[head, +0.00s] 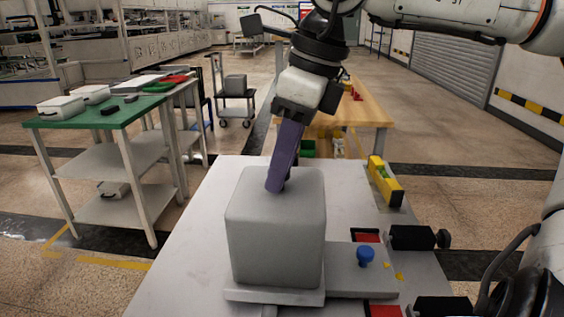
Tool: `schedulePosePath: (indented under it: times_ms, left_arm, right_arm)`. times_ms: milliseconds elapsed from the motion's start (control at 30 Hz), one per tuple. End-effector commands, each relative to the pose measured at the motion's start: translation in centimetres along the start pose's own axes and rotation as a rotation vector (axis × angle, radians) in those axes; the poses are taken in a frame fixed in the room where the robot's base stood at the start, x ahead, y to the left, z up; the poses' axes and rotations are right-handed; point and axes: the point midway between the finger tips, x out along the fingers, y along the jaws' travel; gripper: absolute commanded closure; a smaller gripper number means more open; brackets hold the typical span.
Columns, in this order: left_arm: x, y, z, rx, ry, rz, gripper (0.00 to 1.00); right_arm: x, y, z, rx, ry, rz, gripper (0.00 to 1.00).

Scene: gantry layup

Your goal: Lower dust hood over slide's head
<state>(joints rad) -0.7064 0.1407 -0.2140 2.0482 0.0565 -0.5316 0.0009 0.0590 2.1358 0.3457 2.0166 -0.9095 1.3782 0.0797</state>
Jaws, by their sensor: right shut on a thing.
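The dust hood (277,235) is a light grey box with rounded edges, upright over the left end of the slide's flat grey base (345,280). Its lower edge is at or just above the base; I cannot tell whether it touches. The slide's head is not visible, hidden by the hood. My right gripper (279,187) reaches down from above with its purple fingers at the middle of the hood's top, shut on it there. A small dark part shows just behind the fingertips. My left gripper is not in view.
The white table (190,262) has free room left of the hood. A blue knob (365,256), red blocks, black clamps (413,237) and a yellow level (385,181) lie to the right. A green-topped cart (100,117) stands at left, a wooden bench (366,110) behind.

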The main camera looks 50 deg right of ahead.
Motion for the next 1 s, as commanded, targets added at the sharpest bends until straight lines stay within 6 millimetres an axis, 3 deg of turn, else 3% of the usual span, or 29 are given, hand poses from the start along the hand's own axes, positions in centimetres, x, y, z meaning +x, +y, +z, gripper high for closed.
schedulePosePath:
  times_ms: [133,167,300,667,1000]
  left_arm:
    - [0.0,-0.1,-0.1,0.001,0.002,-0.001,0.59]
    - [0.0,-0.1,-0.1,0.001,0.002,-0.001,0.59]
    - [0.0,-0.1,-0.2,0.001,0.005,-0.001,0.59]
    - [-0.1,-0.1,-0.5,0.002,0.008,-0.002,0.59]
    - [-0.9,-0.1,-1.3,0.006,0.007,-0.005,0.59]
  right_arm:
    - [-0.1,0.0,0.0,0.0,-0.002,0.0,1.0]
    - [-0.1,0.0,0.0,0.0,-0.002,0.0,0.73]
    - [-0.1,0.0,0.0,0.0,-0.001,0.0,0.53]
    - [-0.7,0.0,0.0,0.001,0.0,0.0,0.53]
    - [-7.1,-0.1,0.1,0.002,-0.004,-0.003,0.53]
